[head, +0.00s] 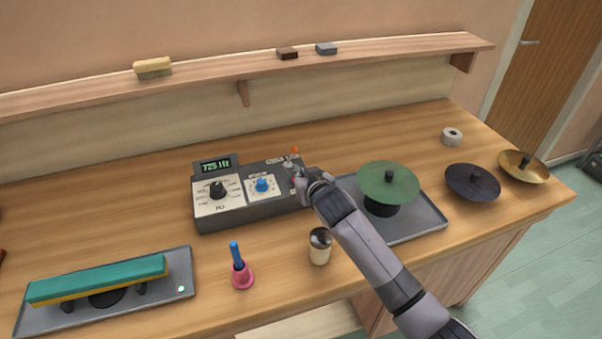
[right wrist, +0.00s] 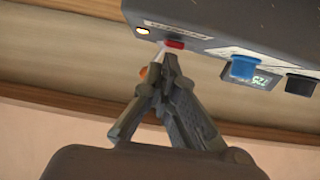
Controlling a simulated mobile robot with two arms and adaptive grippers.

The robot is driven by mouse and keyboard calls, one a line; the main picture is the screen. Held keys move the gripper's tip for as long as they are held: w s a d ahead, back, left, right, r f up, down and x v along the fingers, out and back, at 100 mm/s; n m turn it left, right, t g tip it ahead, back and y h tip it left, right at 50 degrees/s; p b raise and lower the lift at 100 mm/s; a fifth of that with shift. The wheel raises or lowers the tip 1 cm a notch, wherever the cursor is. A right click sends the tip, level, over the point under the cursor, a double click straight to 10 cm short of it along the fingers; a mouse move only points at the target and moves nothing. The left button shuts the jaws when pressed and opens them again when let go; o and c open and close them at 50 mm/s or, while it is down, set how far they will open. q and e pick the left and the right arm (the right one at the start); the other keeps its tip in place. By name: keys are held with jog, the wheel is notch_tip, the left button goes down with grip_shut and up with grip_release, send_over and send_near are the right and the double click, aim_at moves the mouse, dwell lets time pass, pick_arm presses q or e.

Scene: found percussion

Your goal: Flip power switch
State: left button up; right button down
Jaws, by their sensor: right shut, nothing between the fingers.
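The dark grey tone box (head: 250,215) stands on the bench with a lit green "725 Hz" display (head: 216,164), a black knob (head: 217,190) and a blue knob (head: 262,185). My right gripper (head: 299,184) is at the right end of its panel. In the right wrist view my right gripper (right wrist: 160,56) is shut and empty, its tips right at the red switch (right wrist: 174,44) on the box; I cannot tell whether they touch. A small pale lit spot (right wrist: 142,31) is beside the switch. My left gripper is out of view.
A tray with a green disc (head: 388,183) stands right of the box, partly behind my arm. A shaker (head: 320,246) and a pink bell (head: 242,275) are in front. A teal bar (head: 97,279) lies on a left tray. A wall shelf (head: 210,80) runs behind.

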jog(key=f+b, duration=0.1)
jog(key=b, duration=0.1)
jog(key=f+t+b, duration=0.1)
jog(key=b, duration=0.1)
jog(key=shift+s, duration=0.35)
jog(key=shift+r+p, duration=0.4)
jog(key=shift+r, duration=0.1)
jog(key=shift+w, duration=0.1)
jog(key=shift+r, duration=0.35)
notch_tip(320, 180, up, 9)
jog(key=shift+r, duration=0.15)
